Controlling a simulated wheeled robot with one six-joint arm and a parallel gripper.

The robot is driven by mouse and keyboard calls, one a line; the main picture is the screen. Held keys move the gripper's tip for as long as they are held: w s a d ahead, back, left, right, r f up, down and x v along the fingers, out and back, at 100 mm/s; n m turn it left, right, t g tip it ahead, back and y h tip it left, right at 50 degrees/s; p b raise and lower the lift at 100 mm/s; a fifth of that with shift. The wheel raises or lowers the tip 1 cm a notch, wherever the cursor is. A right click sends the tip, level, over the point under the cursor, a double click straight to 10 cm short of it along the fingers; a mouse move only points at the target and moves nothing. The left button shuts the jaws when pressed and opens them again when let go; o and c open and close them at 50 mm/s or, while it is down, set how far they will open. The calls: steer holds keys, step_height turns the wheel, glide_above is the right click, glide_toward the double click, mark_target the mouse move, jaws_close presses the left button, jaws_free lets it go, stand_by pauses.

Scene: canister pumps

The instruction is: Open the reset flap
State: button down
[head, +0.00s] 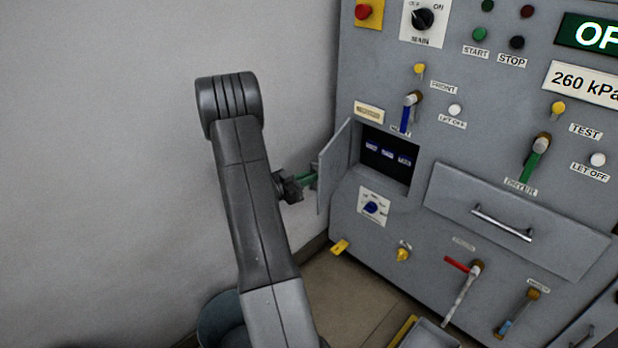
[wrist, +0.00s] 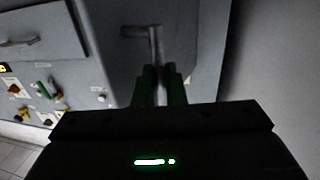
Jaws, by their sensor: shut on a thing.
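The reset flap (head: 334,168) is a small grey door on the left part of the panel. It stands swung out to the left, and the dark recess (head: 387,158) behind it shows a row of blue-labelled items. My gripper (head: 313,176), with green fingers, is at the flap's outer face. In the wrist view my gripper (wrist: 159,72) is shut on the flap's T-shaped metal handle (wrist: 155,40), with the grey flap (wrist: 190,55) behind it. The grip itself is small in the head view and dark in the wrist view.
Below the recess is a blue rotary knob (head: 371,208). A blue-handled lever (head: 408,112) is above it, and a drawer (head: 515,222) with a bar handle is to the right. A plain wall (head: 150,150) stands left of my arm, with free space between.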

steer(key=c, duration=1.5)
jaws_free()
steer(key=shift+w+d, duration=0.2)
steer(key=shift+d, duration=0.15)
steer(key=shift+a, duration=0.1)
steer(key=shift+s, duration=0.1)
steer(key=p+v, duration=0.2)
steer(key=v, duration=1.1)
steer(key=shift+s+a, duration=0.2)
steer(key=shift+a, duration=0.1)
